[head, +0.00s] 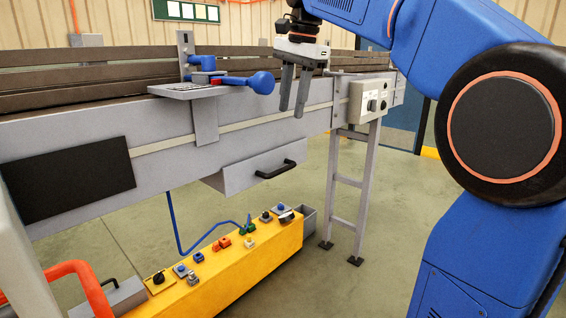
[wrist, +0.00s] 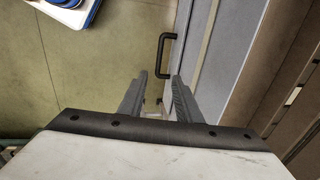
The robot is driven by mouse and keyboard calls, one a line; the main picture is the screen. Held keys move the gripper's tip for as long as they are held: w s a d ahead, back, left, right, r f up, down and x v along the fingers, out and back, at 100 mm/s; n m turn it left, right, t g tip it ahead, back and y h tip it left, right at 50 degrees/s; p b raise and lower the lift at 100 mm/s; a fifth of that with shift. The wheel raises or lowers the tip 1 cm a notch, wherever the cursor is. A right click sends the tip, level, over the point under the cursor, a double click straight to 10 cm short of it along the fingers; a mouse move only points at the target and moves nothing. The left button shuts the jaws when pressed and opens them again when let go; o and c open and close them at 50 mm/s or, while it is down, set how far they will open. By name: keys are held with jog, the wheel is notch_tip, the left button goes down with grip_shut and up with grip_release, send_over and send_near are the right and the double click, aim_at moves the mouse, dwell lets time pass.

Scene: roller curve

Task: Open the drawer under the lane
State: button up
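The drawer (head: 240,172) is a grey box under the lane (head: 70,148), with a black bar handle (head: 276,169) on its front. I cannot tell from these views whether it stands out of the frame at all. My gripper (head: 293,112) points down with its two grey fingers apart, above the handle in the head view. Nothing is between the fingers. In the wrist view the black handle (wrist: 162,55) lies beyond the fingertips (wrist: 162,77), apart from them, along the lane's grey side.
A small shelf with a blue-knobbed lever (head: 262,82) juts from the lane left of my gripper. A grey control box (head: 370,98) sits to the right, above a leg frame (head: 345,190). A yellow bench with several small parts (head: 215,270) stands below.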

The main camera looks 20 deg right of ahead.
aim_at(283, 169)
jog(key=w+f, duration=0.1)
jog(key=f, duration=0.4)
jog(key=a+f, duration=0.1)
jog(key=f, duration=0.5)
jog(key=w+f, duration=0.1)
jog(key=f, duration=0.5)
jog(key=shift+w+a, duration=0.25)
jog(key=shift+w, duration=0.1)
jog(key=shift+r, duration=0.1)
grip_shut()
